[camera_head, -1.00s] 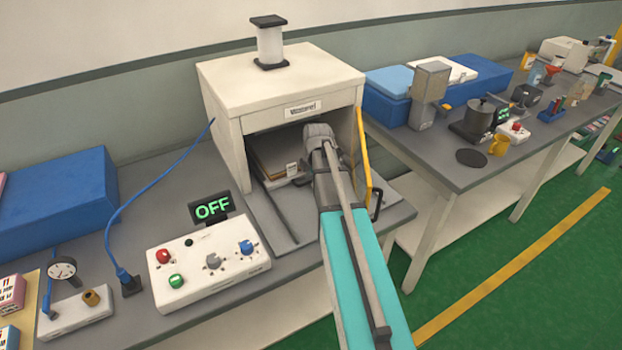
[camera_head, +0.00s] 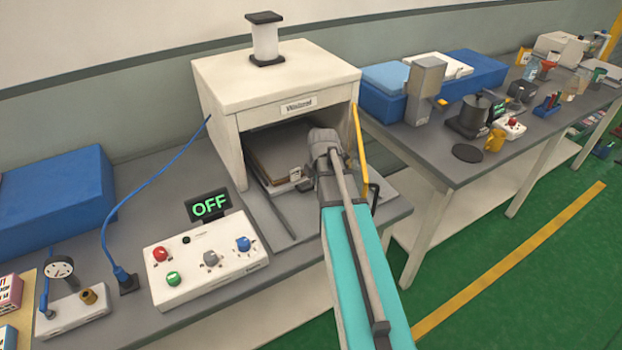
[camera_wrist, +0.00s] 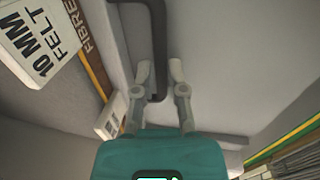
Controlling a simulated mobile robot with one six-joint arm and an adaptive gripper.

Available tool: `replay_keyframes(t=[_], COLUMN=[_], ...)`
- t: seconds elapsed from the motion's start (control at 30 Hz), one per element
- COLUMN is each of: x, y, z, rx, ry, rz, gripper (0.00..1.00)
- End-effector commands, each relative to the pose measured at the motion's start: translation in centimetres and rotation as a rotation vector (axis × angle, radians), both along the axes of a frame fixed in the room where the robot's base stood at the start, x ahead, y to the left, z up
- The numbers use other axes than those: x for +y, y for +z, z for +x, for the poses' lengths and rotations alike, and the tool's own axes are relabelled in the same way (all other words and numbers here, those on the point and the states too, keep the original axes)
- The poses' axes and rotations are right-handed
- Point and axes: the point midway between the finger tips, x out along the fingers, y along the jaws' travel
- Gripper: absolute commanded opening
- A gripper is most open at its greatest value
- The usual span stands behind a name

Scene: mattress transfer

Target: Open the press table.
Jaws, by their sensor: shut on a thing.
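The white press (camera_head: 275,78) stands on the grey bench, with its front open. A stack of sheets (camera_head: 275,165) with a small white label lies inside on the press table. Most of the table's front is hidden by my arm in the head view. In the wrist view, my gripper (camera_wrist: 161,72) has its two fingers on either side of a dark bent handle (camera_wrist: 157,25) and is shut on it. A pale grey surface surrounds the handle. In the head view my fingertips are hidden behind my own arm.
A control box (camera_head: 205,262) with knobs and an OFF display (camera_head: 209,206) stands at the left front. A yellow-edged panel (camera_head: 361,140) with a black handle (camera_head: 375,193) stands close right of my arm. Green floor (camera_head: 470,270) is clear at the right.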

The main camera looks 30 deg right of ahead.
Motion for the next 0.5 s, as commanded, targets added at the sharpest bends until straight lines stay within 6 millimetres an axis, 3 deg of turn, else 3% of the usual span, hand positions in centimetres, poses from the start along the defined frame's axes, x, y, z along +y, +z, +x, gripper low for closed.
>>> replay_keyframes(t=[0.23, 0.27, 0.3, 0.4, 0.5], x=[-0.02, -0.02, -0.02, -0.02, -0.02], y=[-0.01, -0.01, -0.01, 0.00, 0.00], z=[0.08, 0.08, 0.08, 0.09, 0.09], rx=[0.000, 0.000, 0.000, 0.000, 0.000], ry=[0.000, 0.000, 0.000, 0.000, 0.000], rz=[0.000, 0.000, 0.000, 0.000, 0.000], gripper=[0.00, 0.22, 0.30, 0.48, 0.51])
